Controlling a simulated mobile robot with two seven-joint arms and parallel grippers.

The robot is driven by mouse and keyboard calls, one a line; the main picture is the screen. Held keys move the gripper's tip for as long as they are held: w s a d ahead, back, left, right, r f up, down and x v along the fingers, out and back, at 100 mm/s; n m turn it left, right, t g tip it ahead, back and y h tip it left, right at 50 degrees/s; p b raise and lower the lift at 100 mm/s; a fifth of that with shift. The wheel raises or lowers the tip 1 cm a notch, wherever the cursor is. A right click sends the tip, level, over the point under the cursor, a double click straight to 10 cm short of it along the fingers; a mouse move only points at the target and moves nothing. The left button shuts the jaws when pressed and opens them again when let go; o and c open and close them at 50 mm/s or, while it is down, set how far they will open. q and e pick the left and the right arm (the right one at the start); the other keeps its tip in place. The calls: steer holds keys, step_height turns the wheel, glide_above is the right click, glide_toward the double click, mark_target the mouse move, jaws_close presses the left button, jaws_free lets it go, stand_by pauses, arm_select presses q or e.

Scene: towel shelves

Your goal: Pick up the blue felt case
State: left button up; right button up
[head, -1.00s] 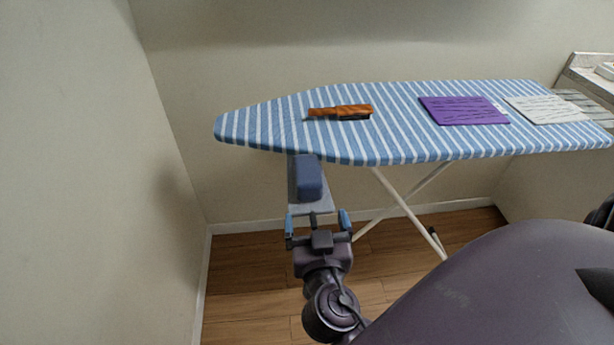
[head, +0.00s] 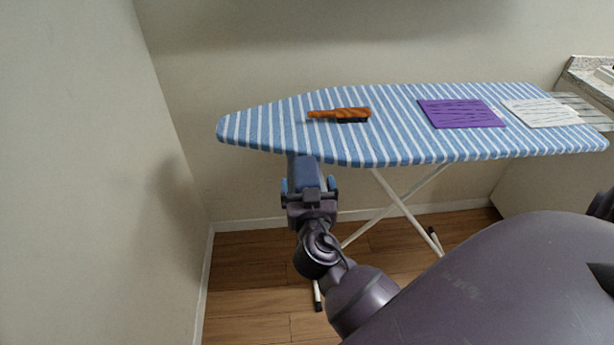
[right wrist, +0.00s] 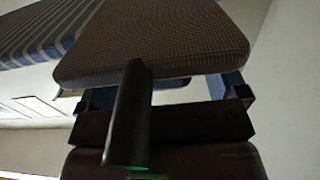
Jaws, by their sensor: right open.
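The blue felt case (head: 303,168) is a small dark blue block beside the near edge of the ironing board's left part, in the head view. My right gripper (head: 309,185) is open, with its blue-tipped fingers around the near end of the case, one on each side. Whether either finger touches it is not clear. The gripper and wrist hide the near part of the case. In the right wrist view, a dark textured slab (right wrist: 160,40) fills the upper middle, just beyond the gripper; I cannot tell whether it is the case or its support. My left gripper is not in view.
The blue-and-white striped ironing board (head: 400,140) stands beyond the gripper on white legs. A wall (head: 80,190) is at left. Wooden floor shows below.

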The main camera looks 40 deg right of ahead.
steer(key=shift+c, duration=0.3)
steer(key=c, duration=1)
